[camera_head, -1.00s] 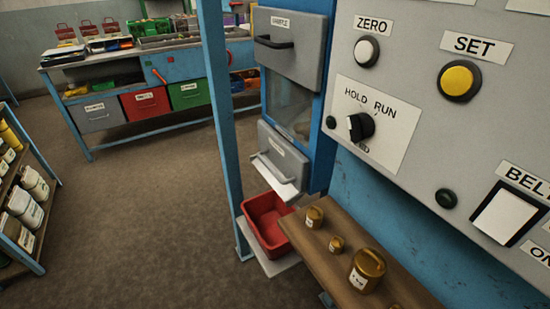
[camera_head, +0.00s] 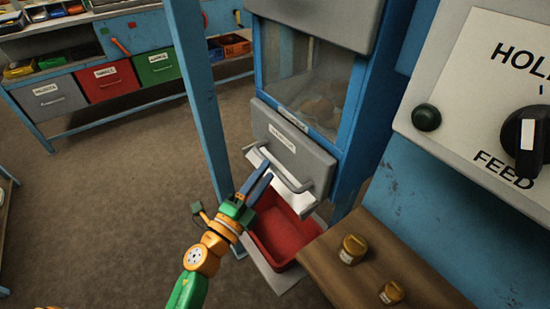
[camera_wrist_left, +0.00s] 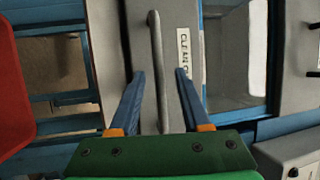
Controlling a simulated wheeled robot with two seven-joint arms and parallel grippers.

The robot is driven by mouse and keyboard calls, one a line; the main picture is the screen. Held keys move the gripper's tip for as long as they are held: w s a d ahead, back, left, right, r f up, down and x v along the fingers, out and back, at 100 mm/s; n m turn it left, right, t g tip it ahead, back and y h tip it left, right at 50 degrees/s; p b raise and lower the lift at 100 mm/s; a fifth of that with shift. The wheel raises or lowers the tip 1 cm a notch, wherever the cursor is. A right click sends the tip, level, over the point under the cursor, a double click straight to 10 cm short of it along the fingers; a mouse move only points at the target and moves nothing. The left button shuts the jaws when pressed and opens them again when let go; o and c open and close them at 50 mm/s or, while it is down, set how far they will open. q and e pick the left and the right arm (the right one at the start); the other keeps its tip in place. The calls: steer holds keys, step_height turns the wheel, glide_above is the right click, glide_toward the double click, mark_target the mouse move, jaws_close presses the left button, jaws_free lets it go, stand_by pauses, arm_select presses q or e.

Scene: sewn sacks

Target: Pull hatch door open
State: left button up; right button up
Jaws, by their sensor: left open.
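The grey hatch door (camera_head: 289,143) with a bar handle (camera_head: 283,170) sits low on the blue-framed cabinet, below a window. It looks closed. My left gripper (camera_head: 262,172), with blue fingers and a green body, is at the handle's left part. In the left wrist view the handle (camera_wrist_left: 157,60) runs between the two open fingers of my left gripper (camera_wrist_left: 158,72), with a gap on each side. The door's label (camera_wrist_left: 184,55) shows beside the right finger. My right gripper is not in view.
A red bin (camera_head: 280,232) stands below the hatch. A wooden shelf (camera_head: 335,275) with small brass weights (camera_head: 352,249) is to its right. A blue post (camera_head: 200,90) rises left of the hatch. A grey control panel (camera_head: 480,90) fills the right. The floor at left is clear.

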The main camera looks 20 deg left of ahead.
mark_target(272, 166)
arm_select(q)
steer(key=x, duration=0.4)
steer(key=shift+f, duration=0.15)
steer(key=shift+s, duration=0.1)
steer(key=shift+c, duration=0.7)
jaws_close()
stand_by(0.3)
